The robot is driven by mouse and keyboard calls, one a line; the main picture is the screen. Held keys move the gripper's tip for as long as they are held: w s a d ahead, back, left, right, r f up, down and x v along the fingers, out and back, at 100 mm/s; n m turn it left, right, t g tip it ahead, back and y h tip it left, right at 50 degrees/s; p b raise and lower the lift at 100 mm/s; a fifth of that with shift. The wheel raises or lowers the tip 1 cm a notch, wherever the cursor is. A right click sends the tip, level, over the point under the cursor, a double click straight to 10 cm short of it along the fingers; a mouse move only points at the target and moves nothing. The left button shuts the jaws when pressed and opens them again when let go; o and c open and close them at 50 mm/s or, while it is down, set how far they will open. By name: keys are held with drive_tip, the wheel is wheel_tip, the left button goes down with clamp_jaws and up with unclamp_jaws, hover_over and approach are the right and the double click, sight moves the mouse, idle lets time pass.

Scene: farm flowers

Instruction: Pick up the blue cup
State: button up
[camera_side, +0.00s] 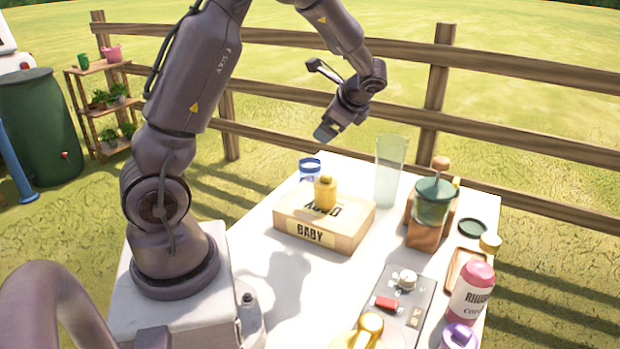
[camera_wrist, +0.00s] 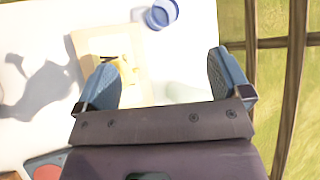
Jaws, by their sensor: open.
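The blue cup (camera_side: 310,167) stands on the white table behind the cardboard box, with a blue rim and a paler lower part partly hidden by the box. In the wrist view the blue cup (camera_wrist: 161,14) is at the top edge, beyond my fingers and a little left of the right finger. My gripper (camera_side: 328,131) is above the far side of the table, up and to the right of the cup in the side view. In the wrist view my gripper (camera_wrist: 165,85) has its two blue-grey fingers wide apart with nothing between them in its grip.
A grey panel (camera_side: 393,297), a pink bottle (camera_side: 470,292) and a yellow item (camera_side: 367,331) are nearer. A wooden fence runs behind.

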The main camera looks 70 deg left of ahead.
drive_tip(key=a+f+m+g+y, duration=0.2)
drive_tip(key=a+f+m+y, duration=0.3)
drive_tip(key=a+f, duration=0.55)
drive_tip(key=m, duration=0.2)
approach(305, 162)
drive_tip(key=shift+s+a+r+h, duration=0.1)
drive_tip(key=shift+s+a+h, duration=0.1)
drive_tip(key=shift+a, duration=0.35)
drive_tip(key=shift+s+a+r+h, duration=0.1)
drive_tip(key=shift+s+a+h, duration=0.1)
drive_tip(key=shift+a, duration=0.35)
drive_tip(key=shift+f+x, duration=0.2)
drive_tip(key=shift+x, duration=1.15)
drive_tip(key=shift+f+x, duration=0.2)
drive_tip(key=shift+x, duration=1.15)
drive_tip(key=shift+w+d, duration=0.1)
drive_tip(key=shift+d, duration=0.05)
drive_tip(key=c, duration=1)
drive_tip(key=shift+r, duration=0.15)
